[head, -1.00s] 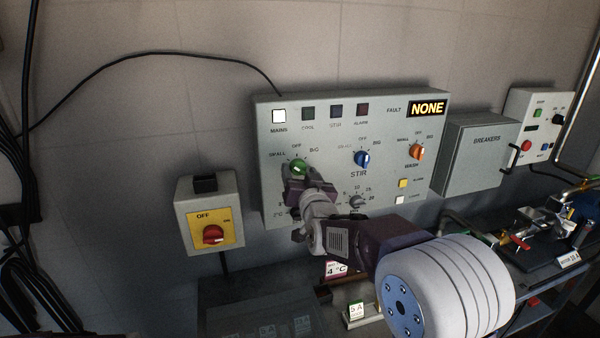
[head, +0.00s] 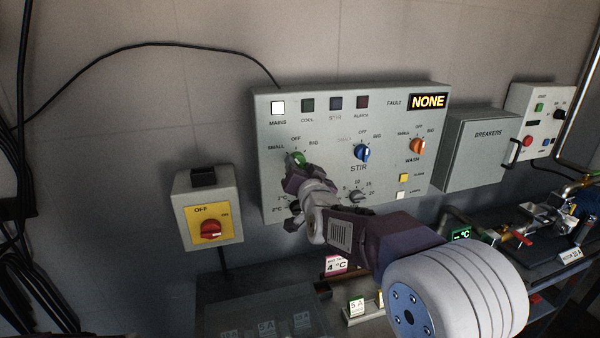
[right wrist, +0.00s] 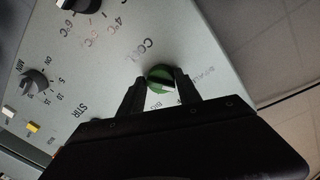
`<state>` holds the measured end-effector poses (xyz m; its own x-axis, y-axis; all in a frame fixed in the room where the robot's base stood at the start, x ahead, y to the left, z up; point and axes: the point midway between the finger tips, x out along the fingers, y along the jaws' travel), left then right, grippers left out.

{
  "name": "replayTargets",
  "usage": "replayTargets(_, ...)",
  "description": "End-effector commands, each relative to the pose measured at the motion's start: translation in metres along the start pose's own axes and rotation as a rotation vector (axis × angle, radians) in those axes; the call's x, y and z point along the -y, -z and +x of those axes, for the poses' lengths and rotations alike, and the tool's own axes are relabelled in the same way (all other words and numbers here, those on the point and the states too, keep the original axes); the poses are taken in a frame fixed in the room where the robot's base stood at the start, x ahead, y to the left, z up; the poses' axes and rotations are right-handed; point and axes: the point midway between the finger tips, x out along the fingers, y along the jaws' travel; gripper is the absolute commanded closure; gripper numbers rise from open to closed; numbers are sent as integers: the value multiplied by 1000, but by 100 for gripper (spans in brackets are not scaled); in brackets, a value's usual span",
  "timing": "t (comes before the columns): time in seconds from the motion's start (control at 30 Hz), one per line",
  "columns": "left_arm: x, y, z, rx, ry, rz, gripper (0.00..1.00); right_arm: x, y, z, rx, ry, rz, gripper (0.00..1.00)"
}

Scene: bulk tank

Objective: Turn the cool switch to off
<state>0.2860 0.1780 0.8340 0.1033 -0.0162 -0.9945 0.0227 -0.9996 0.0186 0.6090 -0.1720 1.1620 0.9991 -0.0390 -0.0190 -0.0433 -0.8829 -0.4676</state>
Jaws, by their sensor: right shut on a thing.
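The cool switch is a green knob (head: 299,158) at the left of the grey control panel (head: 350,112), below its SMALL, OFF and BIG marks. My right gripper (head: 297,168) is shut on this knob and partly covers it in the head view. The right wrist view shows the green knob (right wrist: 161,79) between the two dark fingertips (right wrist: 160,83), with a pale pointer strip across it. I cannot tell surely which mark it points at. My left gripper is not in view.
A blue stir knob (head: 362,152) and an orange wash knob (head: 417,146) sit to the right on the panel. A red-and-yellow isolator (head: 210,228) is at the left, the breakers box (head: 480,150) at the right. My forearm hides the panel's lower middle.

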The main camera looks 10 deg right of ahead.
Motion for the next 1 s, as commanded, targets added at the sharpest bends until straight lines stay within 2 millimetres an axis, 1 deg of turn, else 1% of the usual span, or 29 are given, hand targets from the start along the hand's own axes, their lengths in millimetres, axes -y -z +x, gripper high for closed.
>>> replayTargets(0.03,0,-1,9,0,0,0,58,-1,-3,0,-1,2,39,100)
replayTargets(0.1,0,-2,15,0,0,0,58,-1,-3,0,4,1,103,100)
replayTargets(0.5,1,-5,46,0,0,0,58,0,-1,0,29,-5,430,100)
replayTargets(0.7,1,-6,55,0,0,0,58,1,1,0,36,-7,541,100)
replayTargets(1.0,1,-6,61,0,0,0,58,2,3,0,42,-8,622,100)
